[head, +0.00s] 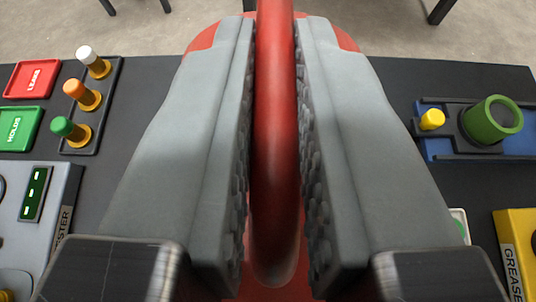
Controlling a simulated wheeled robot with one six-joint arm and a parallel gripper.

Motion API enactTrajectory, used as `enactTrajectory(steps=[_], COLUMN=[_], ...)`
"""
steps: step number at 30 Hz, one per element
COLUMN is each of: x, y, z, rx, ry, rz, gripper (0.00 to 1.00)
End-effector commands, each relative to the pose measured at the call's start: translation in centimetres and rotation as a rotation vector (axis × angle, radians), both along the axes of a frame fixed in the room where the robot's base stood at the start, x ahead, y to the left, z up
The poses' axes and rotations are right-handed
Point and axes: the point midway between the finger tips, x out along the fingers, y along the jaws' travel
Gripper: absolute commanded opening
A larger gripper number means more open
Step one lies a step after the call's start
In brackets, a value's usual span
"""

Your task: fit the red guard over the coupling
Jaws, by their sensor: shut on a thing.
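My gripper (275,150) fills the middle of the head view, its two grey ridged fingers closed on a red rounded bar. The bar looks like the handle of the red guard (275,120). More of the red guard shows beyond the fingertips, on both sides of them, and below between the fingers. The fingers hide most of the guard. The coupling is not visible, and I cannot tell whether the guard is over it or apart from it.
On the dark bench, left, are red (31,79) and green (20,128) trays, a rack of capped plugs (88,100) and a grey tester (50,200). Right are a blue base with a green-ringed cylinder (492,120) and yellow knob (432,119), and a yellow GREASE box (517,240).

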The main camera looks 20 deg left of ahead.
Motion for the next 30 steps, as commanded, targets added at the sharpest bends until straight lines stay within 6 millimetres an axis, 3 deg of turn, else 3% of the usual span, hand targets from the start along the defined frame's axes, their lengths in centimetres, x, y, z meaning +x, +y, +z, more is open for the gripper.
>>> enactTrajectory(steps=[11,18,30], x=[0.0,0.0,0.0], y=[0.0,0.0,0.0], z=[-2.3,-4.9,-5.3], rx=[0.001,0.001,0.001], ry=[-0.003,-0.003,-0.004], rz=[0.0,0.0,0.0], gripper=[0.0,0.0,0.0])
